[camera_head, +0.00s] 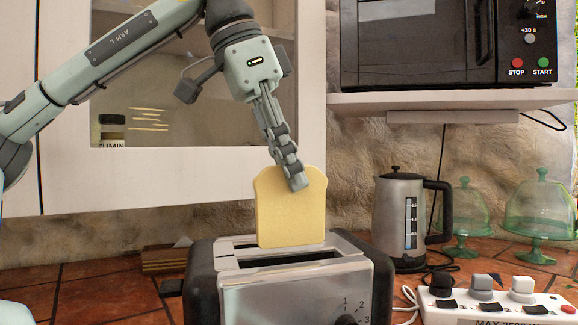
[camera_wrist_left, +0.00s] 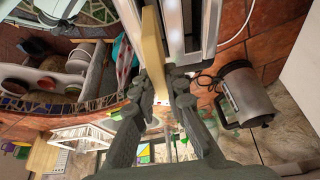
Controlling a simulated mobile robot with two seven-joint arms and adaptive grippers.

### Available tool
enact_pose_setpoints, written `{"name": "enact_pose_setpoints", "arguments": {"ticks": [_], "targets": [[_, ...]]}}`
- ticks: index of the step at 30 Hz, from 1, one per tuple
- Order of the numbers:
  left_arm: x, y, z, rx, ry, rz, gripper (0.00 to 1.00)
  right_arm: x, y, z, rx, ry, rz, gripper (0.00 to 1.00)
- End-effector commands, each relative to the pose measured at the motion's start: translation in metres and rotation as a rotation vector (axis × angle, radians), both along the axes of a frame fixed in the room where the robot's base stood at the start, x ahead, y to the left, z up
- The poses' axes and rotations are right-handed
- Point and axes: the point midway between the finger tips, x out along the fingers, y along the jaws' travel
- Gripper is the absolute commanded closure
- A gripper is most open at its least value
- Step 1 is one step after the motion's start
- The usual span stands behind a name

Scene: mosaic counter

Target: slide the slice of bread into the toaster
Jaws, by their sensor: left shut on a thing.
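The slice of bread (camera_head: 291,212) is upright, pale yellow, and held at its top edge by my left gripper (camera_head: 297,184). Its lower edge is just above or at the toaster's slots; I cannot tell whether it has entered one. The toaster (camera_head: 290,291) is silver and black, with two long slots on top, and stands below the bread. In the left wrist view the bread (camera_wrist_left: 154,50) shows edge-on between the fingers (camera_wrist_left: 163,92), with part of the toaster (camera_wrist_left: 208,25) beside it. My right gripper is in neither view.
A kettle (camera_head: 401,220) and green glass domes (camera_head: 465,213) stand on the tiled counter at the right. A power strip (camera_head: 495,305) lies at the front right. A microwave (camera_head: 430,45) sits on a shelf (camera_head: 350,100) above. A cupboard (camera_head: 215,190) hangs behind my left arm.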

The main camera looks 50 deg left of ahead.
Motion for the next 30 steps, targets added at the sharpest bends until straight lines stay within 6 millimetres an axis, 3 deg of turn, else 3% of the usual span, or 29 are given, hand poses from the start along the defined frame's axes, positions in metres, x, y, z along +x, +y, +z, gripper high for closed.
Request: {"name": "enact_pose_setpoints", "arguments": {"ticks": [17,30], "targets": [[0.000,0.000,-0.001,0.000,0.000,0.000,0.98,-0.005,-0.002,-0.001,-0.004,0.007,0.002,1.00],[0.000,0.000,-0.013,0.000,0.000,0.000,0.98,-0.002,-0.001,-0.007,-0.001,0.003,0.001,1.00]]}}
